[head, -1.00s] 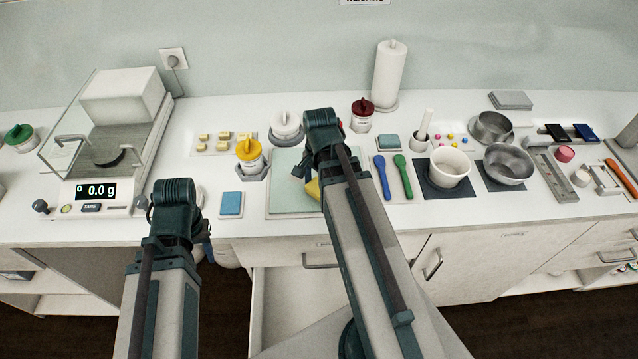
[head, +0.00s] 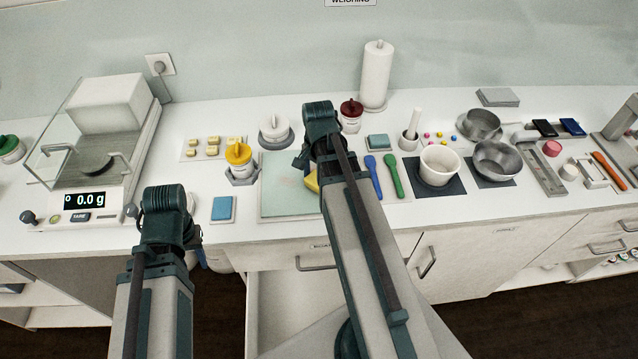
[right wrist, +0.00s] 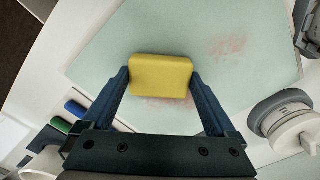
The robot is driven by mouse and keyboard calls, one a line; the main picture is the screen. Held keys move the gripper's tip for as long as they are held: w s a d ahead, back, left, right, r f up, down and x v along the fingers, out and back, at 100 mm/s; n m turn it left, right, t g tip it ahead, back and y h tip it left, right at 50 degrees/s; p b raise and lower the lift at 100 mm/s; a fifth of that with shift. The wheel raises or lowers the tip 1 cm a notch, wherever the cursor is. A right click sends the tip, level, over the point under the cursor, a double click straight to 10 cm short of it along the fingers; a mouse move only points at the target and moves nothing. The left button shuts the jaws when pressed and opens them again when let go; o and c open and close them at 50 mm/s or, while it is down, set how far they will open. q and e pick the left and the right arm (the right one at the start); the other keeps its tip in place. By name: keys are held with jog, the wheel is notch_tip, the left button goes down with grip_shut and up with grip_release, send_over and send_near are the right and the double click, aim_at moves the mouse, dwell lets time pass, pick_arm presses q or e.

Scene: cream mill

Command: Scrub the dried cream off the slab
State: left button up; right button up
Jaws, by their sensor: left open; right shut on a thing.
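The pale green slab (head: 280,205) lies on the counter; in the right wrist view the slab (right wrist: 105,55) fills much of the picture. It bears two faint reddish patches: one patch (right wrist: 228,46) is bare, the other (right wrist: 165,101) shows beside the sponge, partly hidden. My right gripper (right wrist: 160,78) is shut on the yellow sponge (right wrist: 160,70), which is over the slab; I cannot tell if it touches. In the head view the sponge (head: 311,184) shows at the slab's right side, mostly behind my right arm. My left gripper (head: 196,238) is open and empty near the counter's front edge.
A blue pad (head: 223,209) lies left of the slab. Blue (head: 373,177) and green (head: 392,176) spatulas and a white pot (head: 439,165) lie to the right. A drawer below stands open.

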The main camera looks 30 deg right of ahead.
jog(key=shift+w, duration=0.2)
jog(key=shift+w+d, duration=0.35)
jog(key=shift+w, duration=0.3)
jog(key=shift+w+d, duration=0.3)
jog(key=shift+w, duration=0.35)
jog(key=shift+w, duration=0.1)
jog(key=shift+w+d, duration=0.35)
jog(key=shift+w, duration=0.35)
jog(key=shift+w+d, duration=0.35)
jog(key=shift+w, duration=0.35)
jog(key=shift+w, duration=0.1)
jog(key=shift+w+d, duration=0.35)
jog(key=shift+w, duration=0.3)
jog(key=shift+w+d, duration=0.35)
jog(key=shift+w, duration=0.3)
jog(key=shift+s, duration=0.1)
